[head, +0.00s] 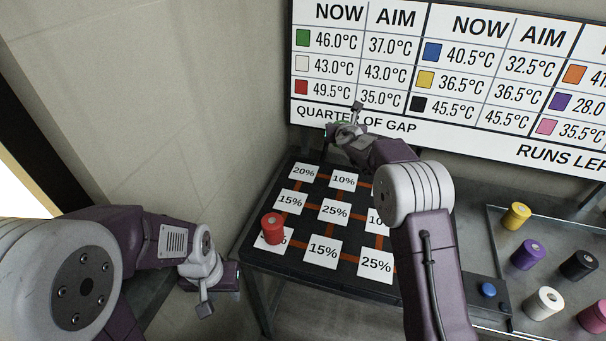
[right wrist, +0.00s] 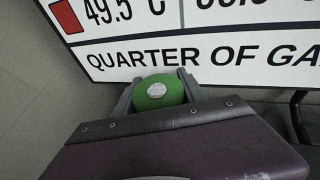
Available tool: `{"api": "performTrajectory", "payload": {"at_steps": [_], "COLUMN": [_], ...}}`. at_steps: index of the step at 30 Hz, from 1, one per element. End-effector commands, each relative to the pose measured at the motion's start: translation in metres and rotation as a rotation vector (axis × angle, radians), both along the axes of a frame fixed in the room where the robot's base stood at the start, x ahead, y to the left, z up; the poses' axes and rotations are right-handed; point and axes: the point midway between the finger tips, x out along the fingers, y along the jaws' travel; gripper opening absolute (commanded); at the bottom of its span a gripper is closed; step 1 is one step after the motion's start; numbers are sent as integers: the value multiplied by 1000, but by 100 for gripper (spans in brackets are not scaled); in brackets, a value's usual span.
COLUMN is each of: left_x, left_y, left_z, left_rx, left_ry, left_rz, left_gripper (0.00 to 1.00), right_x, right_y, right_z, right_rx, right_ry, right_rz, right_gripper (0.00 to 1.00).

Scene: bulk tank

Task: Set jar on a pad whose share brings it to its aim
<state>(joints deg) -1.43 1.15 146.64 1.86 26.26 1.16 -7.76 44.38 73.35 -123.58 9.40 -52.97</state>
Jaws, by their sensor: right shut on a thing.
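My right gripper (right wrist: 160,92) is shut on the green jar (right wrist: 158,91), whose lid has a pale round spot. In the head view only a sliver of green shows at the gripper (head: 346,124), near the board's lower edge, beyond the 20% and 10% pads. The dark pad table (head: 262,248) has a grid of white percentage pads: 20% (head: 304,174), 10% (head: 343,180), 15% (head: 291,202), 25% (head: 334,212), 15% (head: 323,251), 25% (head: 376,264). A red jar (head: 272,228) stands on the near-left pad, hiding its number. My left gripper (head: 205,304) is left of the table; its jaw opening is unclear.
The board (head: 430,70) lists green 46.0°C now, 37.0°C aim, and reads "QUARTER OF GAP". The right-hand tray (head: 500,250) holds yellow (head: 515,216), purple (head: 527,254), black (head: 578,265), white (head: 544,303) and pink (head: 594,317) jars. A blue button (head: 488,289) sits beside it. My right arm covers part of the grid.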

Motion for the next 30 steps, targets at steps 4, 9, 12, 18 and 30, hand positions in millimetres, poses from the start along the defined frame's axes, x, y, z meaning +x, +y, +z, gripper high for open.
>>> {"api": "performTrajectory", "payload": {"at_steps": [4,9,12,18,30], "left_x": [0,0,0,0,0], "left_y": [0,0,0,0,0], "left_z": [-4,-4,-2,8,2], "left_rx": [0,0,0,0,0], "left_ry": [0,0,0,0,0], "left_rz": [0,0,0,0,0], "left_gripper": [36,36,36,36,36], "right_x": [2,-1,-5,-11,-14], "right_y": [-2,19,48,98,115], "right_z": [3,-10,-27,-55,-93], "right_rx": [2,1,1,3,1], "right_ry": [-2,4,6,4,4], "right_rz": [11,16,18,15,10], "right_gripper": [2,2,2,2,2]}}
